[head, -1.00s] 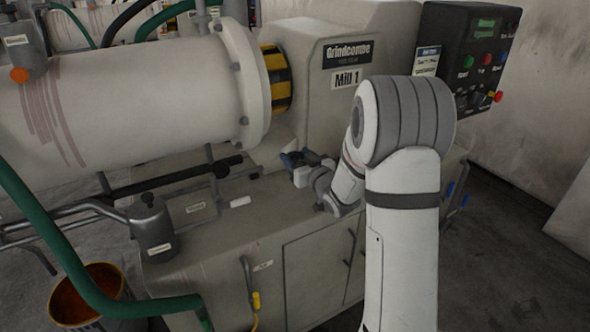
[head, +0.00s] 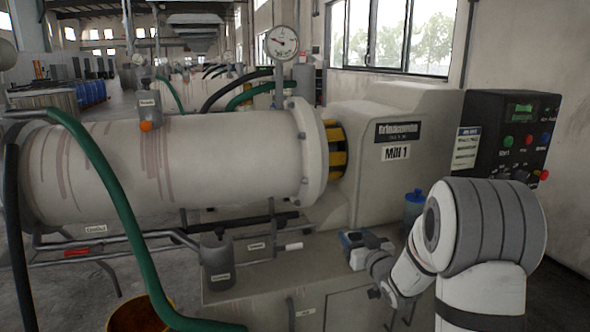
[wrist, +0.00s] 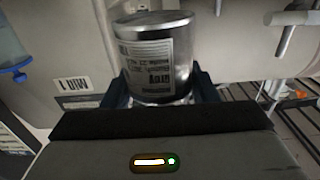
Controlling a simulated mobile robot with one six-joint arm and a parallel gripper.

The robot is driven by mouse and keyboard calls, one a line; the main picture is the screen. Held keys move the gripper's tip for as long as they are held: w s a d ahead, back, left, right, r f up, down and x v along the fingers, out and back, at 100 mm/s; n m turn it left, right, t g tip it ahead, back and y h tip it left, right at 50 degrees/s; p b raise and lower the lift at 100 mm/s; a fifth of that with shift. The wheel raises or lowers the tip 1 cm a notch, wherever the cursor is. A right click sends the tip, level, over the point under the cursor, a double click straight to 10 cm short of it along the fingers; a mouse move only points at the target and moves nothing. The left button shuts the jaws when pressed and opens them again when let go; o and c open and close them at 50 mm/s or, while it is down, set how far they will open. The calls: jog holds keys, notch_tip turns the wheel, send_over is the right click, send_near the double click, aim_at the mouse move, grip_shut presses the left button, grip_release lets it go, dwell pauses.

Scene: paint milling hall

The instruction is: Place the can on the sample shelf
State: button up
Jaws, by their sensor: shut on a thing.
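The can (wrist: 157,60) is a silver metal cylinder with a pale printed label, upright in the wrist view. My gripper (wrist: 158,88) is shut on it, with a dark finger at each side of its lower part. In the head view my gripper (head: 356,243) is above the cabinet top, in front of the mill housing. The can is too small there to make out clearly. I cannot pick out a sample shelf in either view.
The mill drum (head: 180,165) and the housing marked Mill 1 (head: 385,160) stand behind the cabinet (head: 270,290). A grey pot (head: 217,262) and a blue container (head: 415,205) are near my gripper. A green hose (head: 110,190) hangs at the left.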

jog(key=shift+s+f, duration=0.15)
jog(key=shift+s, duration=0.4)
jog(key=shift+m+h, duration=0.6)
jog(key=shift+h, duration=0.3)
jog(key=f+p, duration=0.1)
jog(key=f, duration=0.1)
jog(key=f+p, duration=0.1)
jog(key=f, duration=0.2)
jog(key=a+f+p, duration=0.1)
jog(key=f, duration=0.1)
jog(key=shift+s+a+f+p, duration=0.1)
jog(key=shift+s+f+p, duration=0.2)
jog(key=shift+s, duration=0.1)
jog(key=s+f+m+h+p, duration=0.2)
jog(key=s+f+h+p, duration=0.1)
jog(key=s+f, duration=0.3)
jog(key=shift+t+h, duration=0.4)
jog(key=s, duration=0.4)
jog(key=shift+s+d+r, duration=0.1)
jog(key=shift+d+r, duration=0.1)
jog(key=shift+d, duration=0.15)
jog(key=shift+a, duration=0.15)
